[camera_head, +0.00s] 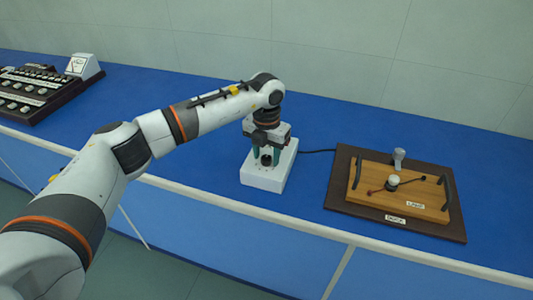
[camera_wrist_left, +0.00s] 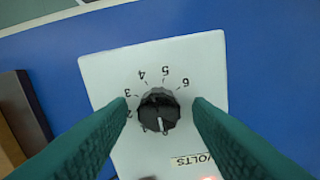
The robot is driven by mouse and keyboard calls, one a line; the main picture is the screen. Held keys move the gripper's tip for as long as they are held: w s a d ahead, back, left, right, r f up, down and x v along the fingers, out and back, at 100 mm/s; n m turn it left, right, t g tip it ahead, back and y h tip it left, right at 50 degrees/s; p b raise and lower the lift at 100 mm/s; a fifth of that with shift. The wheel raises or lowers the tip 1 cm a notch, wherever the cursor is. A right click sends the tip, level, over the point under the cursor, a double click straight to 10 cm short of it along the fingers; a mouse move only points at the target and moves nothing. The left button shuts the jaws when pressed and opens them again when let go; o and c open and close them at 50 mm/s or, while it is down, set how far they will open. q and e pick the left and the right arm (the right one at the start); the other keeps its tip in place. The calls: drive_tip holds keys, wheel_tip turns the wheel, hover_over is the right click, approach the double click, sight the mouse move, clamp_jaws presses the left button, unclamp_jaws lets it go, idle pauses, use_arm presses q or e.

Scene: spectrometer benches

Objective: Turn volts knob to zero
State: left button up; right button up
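The volts knob (camera_wrist_left: 158,110) is black and round, on a white box (camera_wrist_left: 95,70) with a "VOLTS" label. Numbers 2 to 6 run around its upper side in the left wrist view. In the head view the white box (camera_head: 262,180) stands on the blue bench under my left gripper (camera_head: 264,156). The fingers are apart, one on each side of the knob, with small visible gaps; contact cannot be seen. My right gripper is out of view.
A wooden board with handles (camera_head: 405,205) lies on a dark base (camera_head: 338,190) to the right, joined to the box by a black cable (camera_head: 318,151). A black control panel (camera_head: 35,90) and a meter (camera_head: 84,67) stand far left. Blue bench around the box is clear.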

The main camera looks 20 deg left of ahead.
sight(267, 157)
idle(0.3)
use_arm(q)
wheel_tip(267, 157, up, 12)
drive_tip(key=b, duration=0.2)
idle(0.4)
